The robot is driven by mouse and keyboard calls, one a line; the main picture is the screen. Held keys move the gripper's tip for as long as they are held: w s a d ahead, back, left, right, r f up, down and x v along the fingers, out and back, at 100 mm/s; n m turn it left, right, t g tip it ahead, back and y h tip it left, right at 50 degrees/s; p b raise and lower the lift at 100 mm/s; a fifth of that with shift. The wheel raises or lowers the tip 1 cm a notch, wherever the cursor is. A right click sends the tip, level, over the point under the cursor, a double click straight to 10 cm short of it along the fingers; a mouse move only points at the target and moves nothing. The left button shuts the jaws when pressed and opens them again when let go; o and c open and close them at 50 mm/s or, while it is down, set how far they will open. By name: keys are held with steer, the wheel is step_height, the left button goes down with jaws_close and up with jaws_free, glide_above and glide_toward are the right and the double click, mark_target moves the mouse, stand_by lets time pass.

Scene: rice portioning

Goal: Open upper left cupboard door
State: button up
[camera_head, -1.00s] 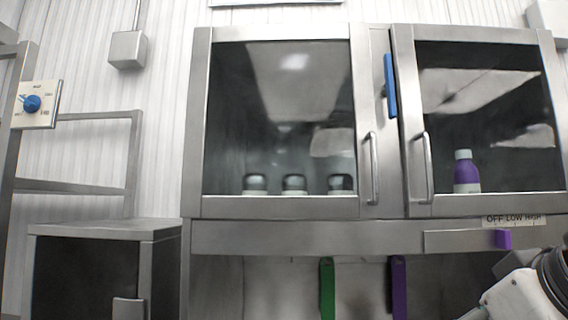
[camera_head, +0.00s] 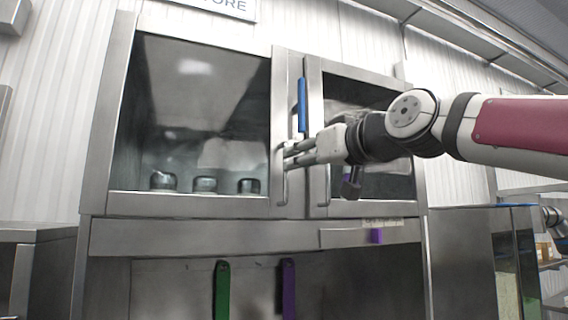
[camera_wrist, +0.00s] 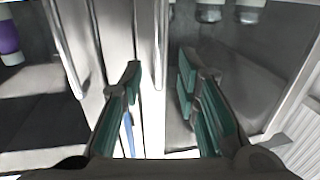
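The upper left cupboard door (camera_head: 118,150) is shut, with a steel frame and dark glass. Its vertical bar handle (camera_head: 281,190) is on the door's right side. My gripper (camera_head: 287,156) is at this handle, coming from the right across the right door. In the wrist view my gripper (camera_wrist: 160,68) is open, its green-padded fingers spread apart. The handle (camera_wrist: 160,45) shows between the fingertips, with gaps on both sides. Whether the fingers reach around the bar in depth is hard to tell.
Several dark-lidded jars (camera_head: 204,184) stand behind the left glass. The right door (camera_head: 314,90) is shut, partly hidden by my arm. Green (camera_head: 222,290) and purple (camera_head: 288,290) strips hang below.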

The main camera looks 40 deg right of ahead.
steer(key=w, duration=0.6)
steer(key=shift+d, duration=0.25)
jaws_close()
